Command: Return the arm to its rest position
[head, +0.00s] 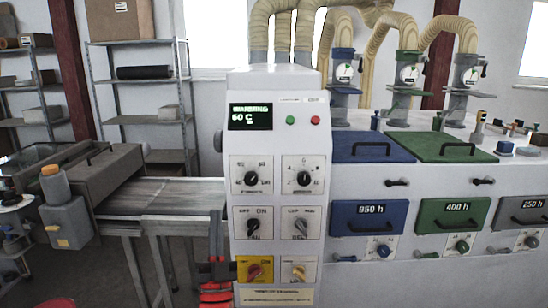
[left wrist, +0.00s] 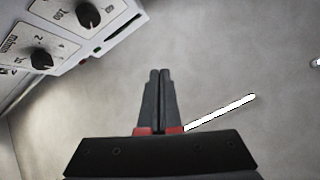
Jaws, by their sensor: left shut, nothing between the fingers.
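My left gripper (head: 216,218) is low in the head view, just left of the lower part of the white control cabinet (head: 272,85). Its dark fingers point up, with red parts below them. In the left wrist view its two dark fingers (left wrist: 159,74) lie together, shut, with nothing between them. The cabinet's knobs (left wrist: 88,15) show at the upper left of that view, apart from the fingers. My right gripper is in neither view.
The cabinet has a lit display (head: 250,116), several knobs and a yellow switch plate (head: 255,270). A conveyor (head: 165,196) runs to its left. Blue (head: 368,217) and green (head: 447,215) oven drawers are on the right. Shelves (head: 140,80) stand behind.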

